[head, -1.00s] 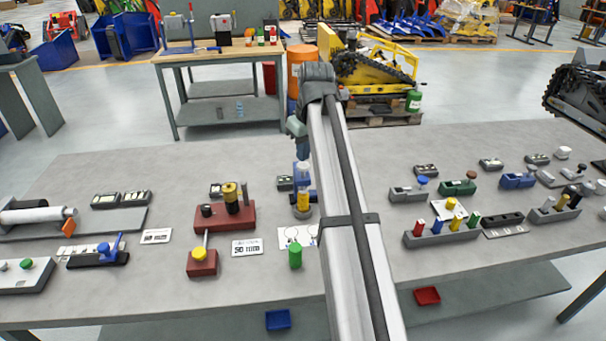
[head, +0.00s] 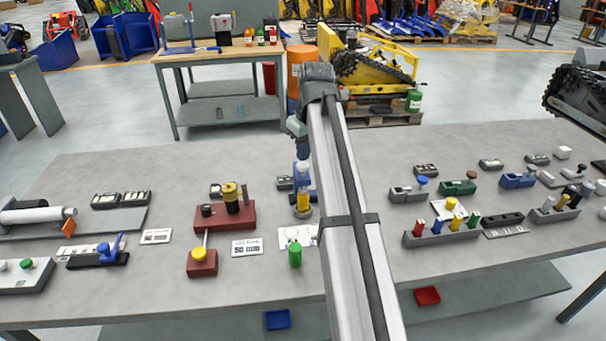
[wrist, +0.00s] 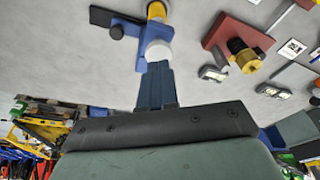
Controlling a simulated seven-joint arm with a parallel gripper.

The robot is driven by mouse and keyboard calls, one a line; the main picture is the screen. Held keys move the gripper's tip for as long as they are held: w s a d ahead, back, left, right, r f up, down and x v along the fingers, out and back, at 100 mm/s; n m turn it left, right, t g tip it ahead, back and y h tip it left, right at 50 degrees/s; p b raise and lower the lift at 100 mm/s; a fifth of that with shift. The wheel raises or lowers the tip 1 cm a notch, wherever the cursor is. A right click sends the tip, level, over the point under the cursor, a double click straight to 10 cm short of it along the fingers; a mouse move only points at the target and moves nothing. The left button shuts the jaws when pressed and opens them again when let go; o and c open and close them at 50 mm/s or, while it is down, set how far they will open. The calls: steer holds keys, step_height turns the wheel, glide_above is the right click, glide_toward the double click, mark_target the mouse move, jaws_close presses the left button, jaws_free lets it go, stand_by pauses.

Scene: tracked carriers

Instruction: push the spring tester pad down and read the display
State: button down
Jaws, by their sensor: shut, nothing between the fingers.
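The blue tester stands under my arm in the head view, with its yellow part (head: 303,201) facing the front. The wrist view shows its blue body (wrist: 143,32), a yellow piece at the top edge and a white round pad (wrist: 158,50). A black block (wrist: 109,18) sits at its left end there; no display reading is legible. My gripper (wrist: 156,66) is shut and empty, its dark blue fingers pointing at the pad. The tips show right at the pad's edge; I cannot tell whether they touch.
A red block with a yellow and black fixture (head: 232,205) stands left of the tester. A green knob (head: 295,254) stands in front on a white card. A rack of coloured pegs (head: 440,233) is at right. Bare table (head: 190,165) lies behind the left items.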

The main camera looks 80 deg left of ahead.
mark_target(303, 165)
steer(key=shift+f, duration=0.15)
stand_by(0.6)
steer(key=shift+f, duration=1.85)
stand_by(0.7)
steer(key=shift+r, duration=3)
